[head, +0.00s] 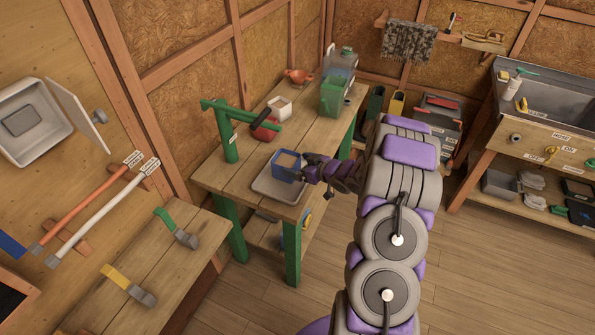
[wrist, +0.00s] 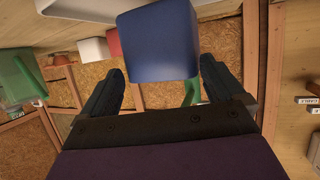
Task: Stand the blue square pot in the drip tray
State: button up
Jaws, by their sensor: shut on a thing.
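The blue square pot (head: 287,166), filled with something brown, is over the grey drip tray (head: 265,189) near the front of the wooden bench. In the head view it looks upright; I cannot tell whether its base touches the tray. My gripper (head: 308,168) reaches in from the right and is shut on the pot's side. In the wrist view the blue pot (wrist: 158,45) fills the space beyond the two dark fingers of my gripper (wrist: 155,85). The contact itself is partly hidden.
A green post with an arm (head: 228,135) stands on the bench left of the pot. Bench boards right of the white pot are clear.

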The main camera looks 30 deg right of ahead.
aim_at(298, 168)
jog(key=shift+w+d+f, duration=0.15)
jog(key=shift+w+d, duration=0.05)
jog(key=shift+w, duration=0.7)
notch_tip(298, 168, down, 4)
jog(key=shift+r+b, duration=0.25)
jog(key=shift+b, duration=0.65)
jog(key=shift+r, duration=0.1)
jog(key=o, duration=1)
